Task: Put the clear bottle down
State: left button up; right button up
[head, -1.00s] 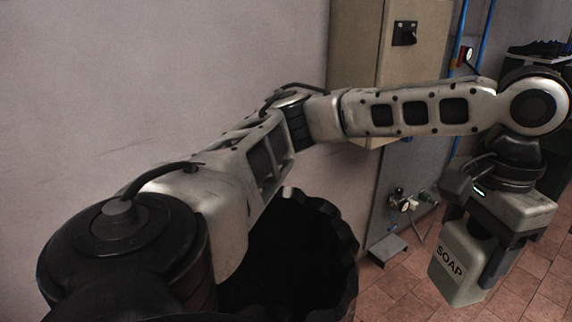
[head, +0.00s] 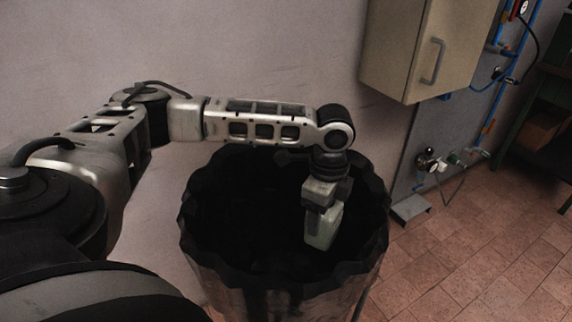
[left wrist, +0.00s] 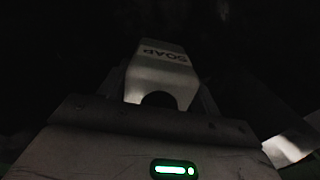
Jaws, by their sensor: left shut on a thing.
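The bottle (head: 321,234) is a pale grey-green block shape and looks more cloudy than clear. In the left wrist view the bottle (left wrist: 163,70) shows the word SOAP, upside down. My left gripper (head: 323,208) is shut on it, with a finger on each side in the wrist view (left wrist: 160,92). The gripper points down, and the bottle hangs within the outline of a large bin's dark mouth. I cannot tell whether its lower end is above or below the rim. My right gripper is out of view.
The bin (head: 375,262) has a wavy black rim and a dark inside whose contents I cannot see. A beige wall cabinet (head: 400,45) hangs behind on the right. Valves and blue pipes (head: 430,160) are on a grey panel. Tiled floor (head: 480,240) lies open at the right.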

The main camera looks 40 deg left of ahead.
pick_arm(q)
jog(key=s+a+f+m, duration=0.1)
jog(key=a+f+m, duration=0.1)
jog(key=f, duration=0.6)
jog(key=s+a+f+m, duration=0.1)
jog(key=f+m, duration=0.3)
jog(key=f, duration=0.5)
jog(key=shift+s+a+f, duration=0.25)
jog(key=shift+a, duration=0.35)
jog(key=shift+f, duration=0.15)
jog(key=shift+f, duration=0.35)
jog(key=shift+f, duration=0.15)
jog(key=o, duration=1)
